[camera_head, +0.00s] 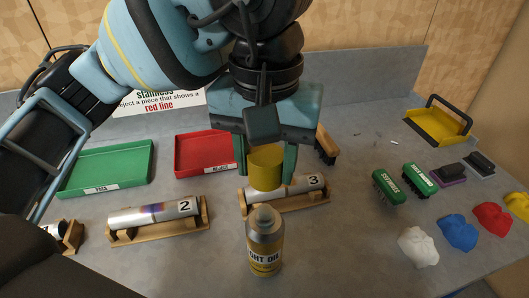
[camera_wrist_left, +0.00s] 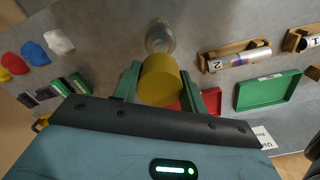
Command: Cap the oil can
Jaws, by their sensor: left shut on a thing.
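The oil can (camera_head: 265,245) stands upright near the front of the table, with a yellow label reading "GHT OIL" in part and a bare grey top. In the left wrist view the oil can (camera_wrist_left: 160,38) shows beyond the cap. My left gripper (camera_head: 265,168) is shut on a yellow cap (camera_head: 265,170), one finger on each side. In the head view the cap appears above and behind the can's top, apart from it. The cap (camera_wrist_left: 160,80) also shows between the fingers in the left wrist view. My right gripper is not in view.
Metal tubes on wooden stands, marked 2 (camera_head: 155,214) and 3 (camera_head: 290,188), lie left of and behind the can. A green tray (camera_head: 107,168) and red tray (camera_head: 205,153) sit further back. Green brushes (camera_head: 388,187) and crumpled cloths (camera_head: 458,232) lie at right.

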